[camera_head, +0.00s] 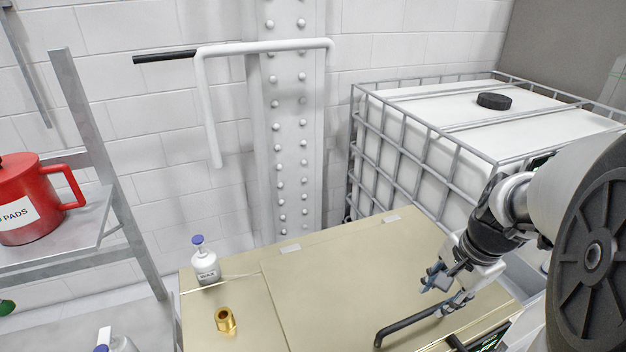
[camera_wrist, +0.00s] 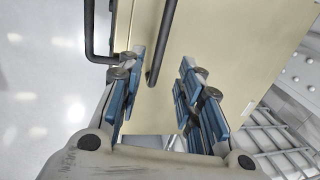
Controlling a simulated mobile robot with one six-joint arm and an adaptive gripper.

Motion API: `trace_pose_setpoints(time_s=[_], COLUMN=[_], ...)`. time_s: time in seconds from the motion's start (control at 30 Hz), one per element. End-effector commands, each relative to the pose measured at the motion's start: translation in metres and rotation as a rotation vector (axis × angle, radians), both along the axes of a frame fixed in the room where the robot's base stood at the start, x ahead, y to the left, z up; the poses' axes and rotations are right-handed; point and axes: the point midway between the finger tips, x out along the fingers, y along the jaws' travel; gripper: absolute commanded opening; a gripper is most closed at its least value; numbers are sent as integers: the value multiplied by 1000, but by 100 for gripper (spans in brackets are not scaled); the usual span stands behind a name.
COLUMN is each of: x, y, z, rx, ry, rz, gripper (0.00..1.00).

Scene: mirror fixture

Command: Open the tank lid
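The tank has a flat beige top, and its lid (camera_head: 330,285) is a beige panel with a seam at its left; it lies flat and closed. The lid also shows in the wrist view (camera_wrist: 220,40). A black bar handle (camera_head: 400,326) is on the lid near the front edge. My gripper (camera_head: 438,291) is over the lid beside the handle, open and empty. In the wrist view, the handle (camera_wrist: 161,45) appears between the open fingers (camera_wrist: 158,75), closer to the left one. I cannot tell whether they touch.
A white bottle (camera_head: 206,267) and a brass fitting (camera_head: 225,319) stand on the left part of the top. A caged white container (camera_head: 425,150) with a black cap (camera_head: 494,101) stands behind right. A second black handle (camera_wrist: 96,35) shows at the tank's edge.

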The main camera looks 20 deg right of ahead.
Motion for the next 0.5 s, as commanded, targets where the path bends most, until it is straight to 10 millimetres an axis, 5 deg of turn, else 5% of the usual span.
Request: trace_pose_setpoints(time_s=[0.2, 0.5], x=[9, 15], y=[1, 1], z=[-49, -80], rx=[1, 0], ry=[3, 1], rz=[2, 1], gripper=[33, 33])
